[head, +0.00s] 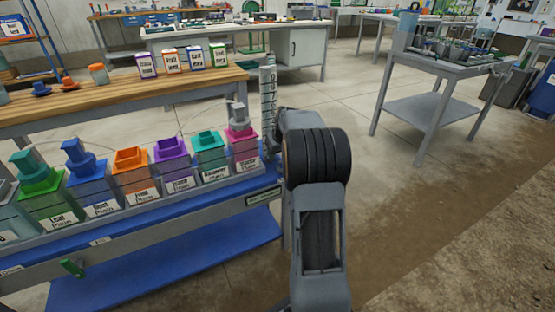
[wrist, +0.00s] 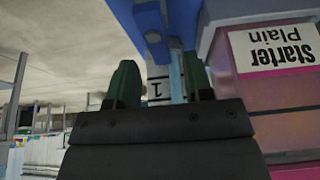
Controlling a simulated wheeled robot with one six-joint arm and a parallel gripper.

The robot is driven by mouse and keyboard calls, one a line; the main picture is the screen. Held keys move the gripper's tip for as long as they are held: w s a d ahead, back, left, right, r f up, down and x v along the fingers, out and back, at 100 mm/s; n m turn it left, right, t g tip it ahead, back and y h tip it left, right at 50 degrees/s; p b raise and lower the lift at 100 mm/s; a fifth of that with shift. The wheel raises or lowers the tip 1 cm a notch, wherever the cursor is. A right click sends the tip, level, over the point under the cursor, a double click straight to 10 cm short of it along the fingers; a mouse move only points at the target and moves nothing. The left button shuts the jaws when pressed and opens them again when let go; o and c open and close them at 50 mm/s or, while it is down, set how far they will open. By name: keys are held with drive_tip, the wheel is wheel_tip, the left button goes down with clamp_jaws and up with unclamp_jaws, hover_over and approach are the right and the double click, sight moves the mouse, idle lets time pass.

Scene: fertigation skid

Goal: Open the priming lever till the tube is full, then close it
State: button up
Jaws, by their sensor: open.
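The upright graduated tube (head: 268,98) stands at the right end of the skid, beside the Starter tank (head: 242,143). The wrist view looks upside down. In it my gripper (wrist: 163,82) is open, its two dark green fingers apart. A pale scale strip marked 1 (wrist: 159,92) and a bluish strip of tube (wrist: 177,78) show in the gap between the fingers. I cannot tell whether the fingers touch them. In the head view my arm hides the gripper. I cannot make out the priming lever for certain, nor the liquid level.
A row of labelled tanks with coloured caps sits on the blue skid (head: 165,262). A small green handle (head: 72,268) is on its front rail. A wooden bench (head: 120,92) stands behind. Open floor lies right, before a grey cart (head: 430,97).

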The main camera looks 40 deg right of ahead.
drive_tip(key=shift+x, duration=0.9)
clamp_jaws()
